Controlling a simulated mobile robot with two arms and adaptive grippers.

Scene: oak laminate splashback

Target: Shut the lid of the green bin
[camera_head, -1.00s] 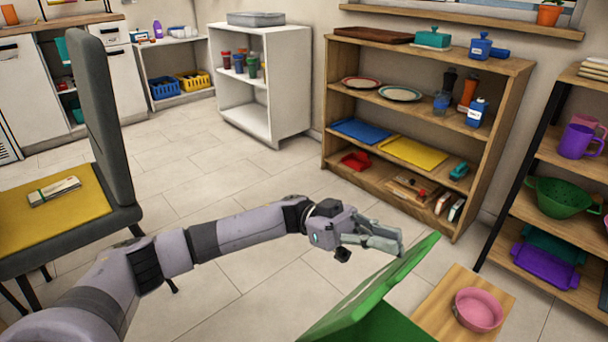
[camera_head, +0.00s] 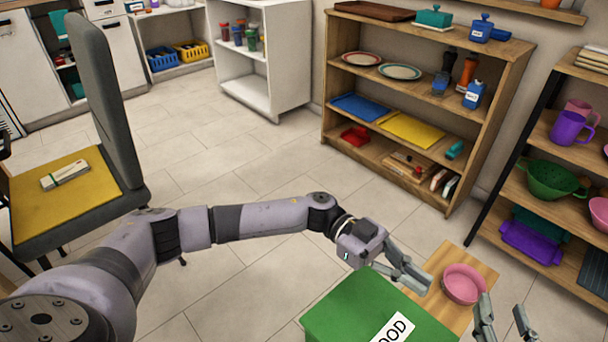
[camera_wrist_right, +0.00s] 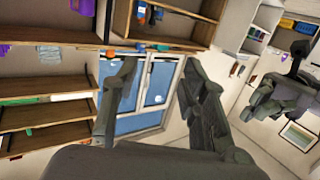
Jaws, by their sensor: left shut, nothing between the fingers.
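The green bin's lid (camera_head: 365,305) is at the bottom of the head view. It lies about flat on the bin, with a white label (camera_head: 392,330) whose letters "OOD" show. The bin's front and lower body are out of view or hidden under the lid. My left gripper (camera_head: 425,285) is shut and empty at the lid's far right corner; I cannot tell whether it touches the lid. My right gripper (camera_head: 507,318) is open and empty to the right of the bin; its spread fingers also show in the right wrist view (camera_wrist_right: 158,88).
A pink bowl (camera_head: 463,284) stands on a small wooden top (camera_head: 440,262) just right of the bin. A dark chair with a yellow seat (camera_head: 80,200) is at left. Shelves (camera_head: 420,190) stand behind. The tiled floor (camera_head: 220,170) between is clear.

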